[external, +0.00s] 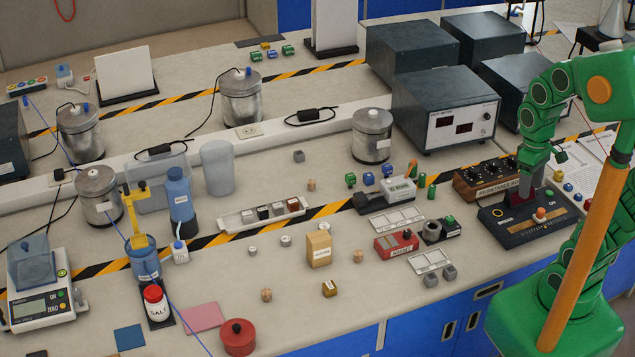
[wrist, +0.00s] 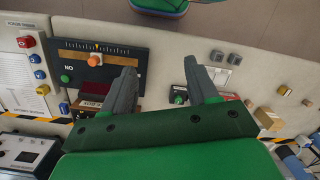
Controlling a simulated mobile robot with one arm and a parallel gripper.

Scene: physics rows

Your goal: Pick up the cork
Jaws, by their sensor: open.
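Several small tan, cork-like pieces stand on the bench in the external view. One cork-like piece (external: 357,256) is right of the wooden block, another cork-like piece (external: 266,295) is nearer the front edge, and a third cork-like piece (external: 311,185) is farther back. I cannot tell which is the task's cork. My gripper (external: 532,188) is over the dark slider panel at the right, well away from these pieces. In the wrist view my gripper (wrist: 160,88) is open, with nothing between its fingers. A small tan piece (wrist: 306,102) shows at the right there.
The dark slider panel (external: 500,221) and resistance box (external: 470,187) are near my gripper. A wooden block (external: 318,248), brown cube (external: 329,289), red magnet box (external: 397,243) and red pot (external: 238,335) stand along the front.

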